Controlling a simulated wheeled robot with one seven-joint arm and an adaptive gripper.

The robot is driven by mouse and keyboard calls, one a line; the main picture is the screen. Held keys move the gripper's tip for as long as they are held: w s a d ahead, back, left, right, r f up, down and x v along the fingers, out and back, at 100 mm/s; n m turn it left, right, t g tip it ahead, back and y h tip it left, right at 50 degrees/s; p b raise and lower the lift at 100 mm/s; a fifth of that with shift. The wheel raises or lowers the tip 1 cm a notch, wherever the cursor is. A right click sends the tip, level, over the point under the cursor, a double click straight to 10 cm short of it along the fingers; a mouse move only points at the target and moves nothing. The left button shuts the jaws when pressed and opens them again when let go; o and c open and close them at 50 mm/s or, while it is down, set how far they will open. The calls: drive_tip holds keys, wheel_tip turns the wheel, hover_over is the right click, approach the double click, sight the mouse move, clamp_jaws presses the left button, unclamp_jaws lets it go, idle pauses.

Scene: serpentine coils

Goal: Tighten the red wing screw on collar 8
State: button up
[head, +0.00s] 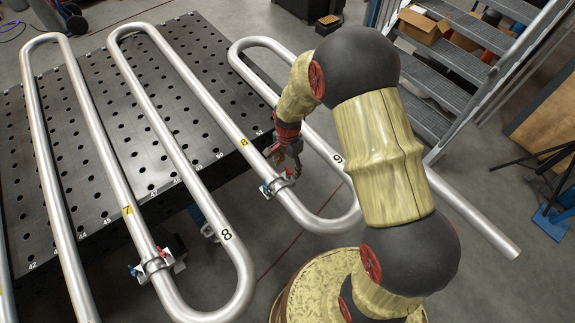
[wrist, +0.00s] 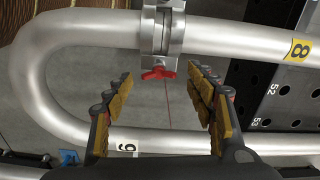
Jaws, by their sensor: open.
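Collar 8 (wrist: 163,30) is a silver split clamp around the steel tube, near the yellow 8 tag (wrist: 299,50) in the wrist view. Its red wing screw (wrist: 158,73) sticks out from the collar's lower edge. My gripper (wrist: 161,80) is open, with a tan-padded finger on each side of the screw and a clear gap to both. Nothing is held. In the head view my gripper (head: 292,160) points down just above collar 8 (head: 280,183), and a blue screw (head: 265,190) shows on the collar's left. My gripper partly hides the collar's red side there.
Serpentine steel tubes lie across a perforated dark table (head: 190,60). Another collar (head: 152,263) with red and blue screws sits near the yellow 7 tag (head: 128,210). The tube's bend curves left of my fingers in the wrist view. Metal stairs (head: 440,75) stand at the back right.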

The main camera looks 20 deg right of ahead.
wheel_tip(320, 180, up, 12)
drive_tip(key=shift+f, duration=0.15)
idle(0.6)
drive_tip(key=s+r+n+t+b, duration=0.2)
drive_tip(key=s+r+n+b, duration=0.3)
drive_tip(key=s, duration=0.6)
drive_tip(key=s+r+n+t+b, duration=0.3)
drive_tip(key=s+r+n+b, duration=0.3)
drive_tip(key=s, duration=0.5)
drive_tip(key=shift+s+n+t+b, duration=0.2)
drive_tip(key=shift+n+t+b, duration=0.1)
drive_tip(key=shift+n+b, duration=0.75)
drive_tip(key=shift+r, duration=0.2)
